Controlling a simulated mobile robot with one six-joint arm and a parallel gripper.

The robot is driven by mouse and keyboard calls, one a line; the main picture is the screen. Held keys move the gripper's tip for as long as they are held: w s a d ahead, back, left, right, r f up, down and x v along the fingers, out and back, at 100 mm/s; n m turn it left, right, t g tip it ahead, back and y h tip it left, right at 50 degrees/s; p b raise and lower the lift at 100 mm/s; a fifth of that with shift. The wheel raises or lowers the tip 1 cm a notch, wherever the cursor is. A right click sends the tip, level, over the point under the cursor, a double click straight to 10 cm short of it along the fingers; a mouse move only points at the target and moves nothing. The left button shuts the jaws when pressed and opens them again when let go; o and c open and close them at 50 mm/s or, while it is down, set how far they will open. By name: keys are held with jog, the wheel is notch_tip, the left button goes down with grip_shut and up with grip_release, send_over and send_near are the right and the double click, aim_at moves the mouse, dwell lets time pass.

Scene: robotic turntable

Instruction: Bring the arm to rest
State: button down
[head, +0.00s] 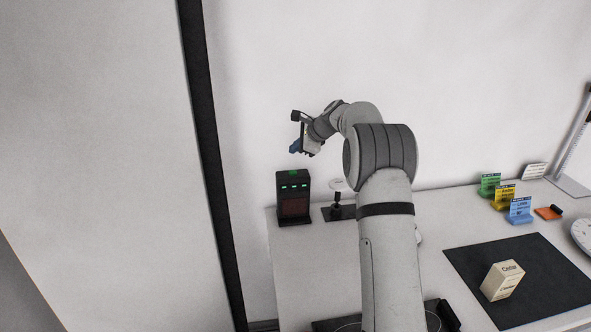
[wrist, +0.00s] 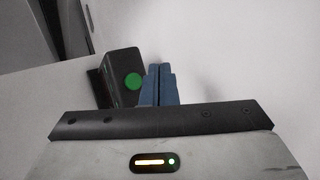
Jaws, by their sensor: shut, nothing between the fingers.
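My gripper (head: 296,148) is raised in the air at the left of the table, above and a little behind the top of a black box with green lights (head: 293,197). In the wrist view its blue fingers (wrist: 159,84) are together, with nothing between them. The black box also shows in the wrist view (wrist: 122,66), with a round green button (wrist: 133,81) on it beside the fingers. The gripper appears apart from the box. My arm is bent and reaches up from the table's front.
A small dark stand (head: 338,208) is right of the box. A dark mat (head: 470,262) bears a cream carton (head: 502,281). A lamp (head: 568,150) and a round dial (head: 584,236) are at the right.

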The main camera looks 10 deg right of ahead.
jog(key=s+a+r+n+g+h+b, duration=0.1)
jog(key=s+r+n, duration=0.15)
jog(key=s, duration=0.55)
jog(key=s+a+r+n+h+b, duration=0.1)
jog(key=s+n, duration=0.3)
jog(key=s, duration=0.5)
jog(key=s+a+r+n+g+h, duration=0.1)
jog(key=s+r+n, duration=0.15)
jog(key=s, duration=0.55)
jog(key=s+d+f+n+h+b, duration=0.1)
jog(key=s+f+n, duration=0.2)
jog(key=s, duration=0.6)
jog(key=s+d+f+n+g+h, duration=0.1)
jog(key=s+f+n, duration=0.2)
jog(key=s, duration=0.6)
jog(key=s+d+f+n+h+b, duration=0.1)
jog(key=s+f+n, duration=0.1)
jog(key=s, duration=0.7)
jog(key=shift+s+d+f+n+b, duration=0.15)
jog(key=shift+s+f+n+b, duration=0.2)
jog(key=shift+n, duration=0.55)
